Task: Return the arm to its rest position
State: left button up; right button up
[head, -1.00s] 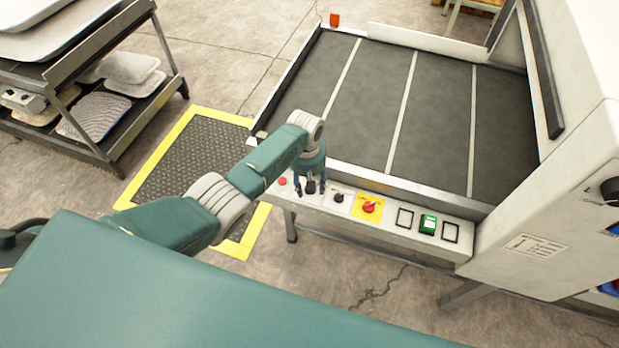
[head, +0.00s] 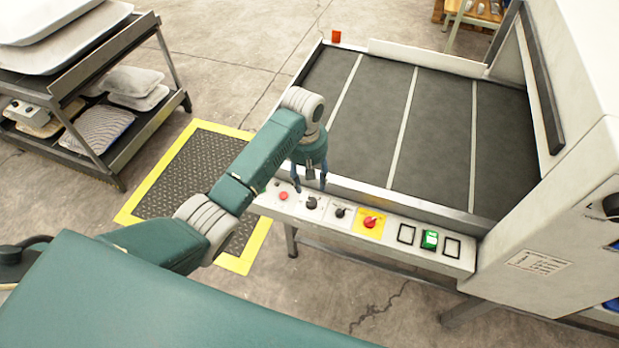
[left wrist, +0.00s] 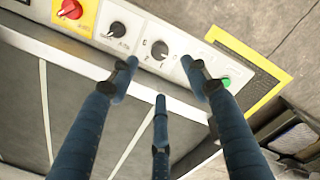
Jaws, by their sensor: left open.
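My left arm reaches in from the left in the head view. Its left gripper (head: 310,187) points down over the near control panel (head: 385,236) of the conveyor machine. In the left wrist view, the blue fingers of the left gripper (left wrist: 160,72) are spread, with nothing between them. A black knob (head: 312,203) lies just below the fingertips, and it also shows beyond them in the left wrist view (left wrist: 159,49). The fingers appear clear of the knob. My right gripper is not in view.
The panel also carries a red button (head: 283,196), a red switch (head: 370,222) and a green switch (head: 430,240). The dark conveyor belt (head: 440,130) lies behind it, empty. A cart (head: 150,120) with pillows stands at left. A yellow-edged floor mat (head: 180,170) lies between them.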

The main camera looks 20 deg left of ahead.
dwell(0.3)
pick_arm(q)
jog(key=s+d+f+m+t, duration=0.15)
jog(key=s+m, duration=0.25)
jog(key=s, duration=0.4)
jog(key=s+f+m, duration=0.3)
jog(key=s, duration=0.5)
jog(key=s+a+r+m+t, duration=0.1)
jog(key=s+a+r+m, duration=0.2)
jog(key=s, duration=0.4)
jog(key=s+a+r+m+t, duration=0.1)
jog(key=s+a+r+m, duration=0.2)
jog(key=s, duration=0.5)
notch_tip(320, 180, down, 28)
jog(key=s+d+g+b, duration=0.1)
jog(key=d+g+b, duration=0.1)
jog(key=b, duration=0.1)
jog(key=s+a+f+b, duration=0.1)
jog(key=s+f, duration=0.7)
jog(key=f, duration=0.1)
jog(key=s+a+f, duration=0.2)
jog(key=s+f, duration=0.7)
jog(key=shift+s+a+f+g+b, duration=0.25)
jog(key=shift+s+f+g+b, duration=0.05)
jog(key=shift+g+b, duration=0.15)
